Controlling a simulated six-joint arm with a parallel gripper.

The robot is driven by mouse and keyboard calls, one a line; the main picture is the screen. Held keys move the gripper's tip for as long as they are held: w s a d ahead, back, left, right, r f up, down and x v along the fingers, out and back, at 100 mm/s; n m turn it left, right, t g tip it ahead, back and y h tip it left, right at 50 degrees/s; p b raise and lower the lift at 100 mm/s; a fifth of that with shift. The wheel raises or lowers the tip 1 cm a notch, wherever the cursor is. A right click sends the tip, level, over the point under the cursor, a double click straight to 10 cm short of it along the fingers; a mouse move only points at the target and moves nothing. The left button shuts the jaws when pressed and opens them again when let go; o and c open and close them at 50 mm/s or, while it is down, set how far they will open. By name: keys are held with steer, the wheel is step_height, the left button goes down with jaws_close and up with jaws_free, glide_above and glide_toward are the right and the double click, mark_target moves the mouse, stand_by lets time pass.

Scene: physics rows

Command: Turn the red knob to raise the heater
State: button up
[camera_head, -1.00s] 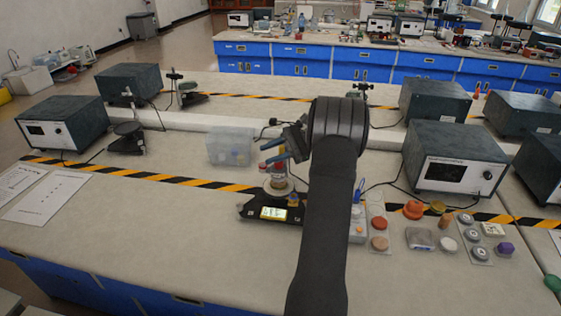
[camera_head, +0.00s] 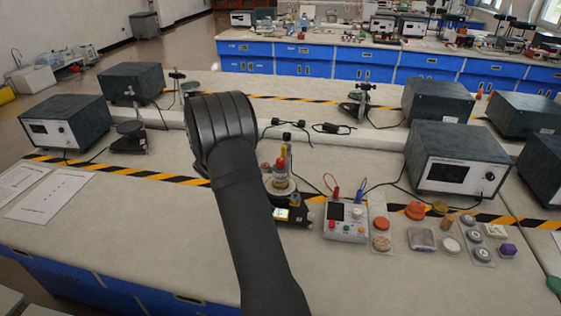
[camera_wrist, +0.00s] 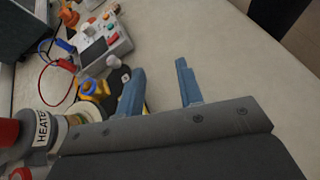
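I cannot tell which red part is the knob. In the head view, the heater assembly (camera_head: 281,180) stands right of my arm on a dark base with a lit display (camera_head: 281,214). My gripper (camera_wrist: 160,86) has two blue fingers spread apart with nothing between them. It is to the side of the heater, not touching it. My arm hides the gripper in the head view.
A white control box (camera_head: 345,222) with coloured buttons and red and blue leads stands right of the heater. A yellow part with a blue top (camera_wrist: 94,87) is near my left finger. Small pucks, a grey instrument (camera_head: 455,165) and striped tape surround the area.

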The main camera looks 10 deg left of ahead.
steer(key=w+a+r+n+t+h, duration=0.3)
steer(key=a+n+t, duration=0.1)
steer(key=n+t, duration=0.35)
steer(key=n+t+y, duration=0.1)
steer(key=n+t, duration=0.4)
steer(key=t, duration=0.3)
glide_toward(277, 162)
steer(key=x, duration=1.1)
steer(key=shift+w+d, duration=0.1)
steer(key=shift+w, duration=0.15)
steer(key=c, duration=0.7)
steer(key=shift+o, duration=0.2)
steer(key=shift+n, duration=0.35)
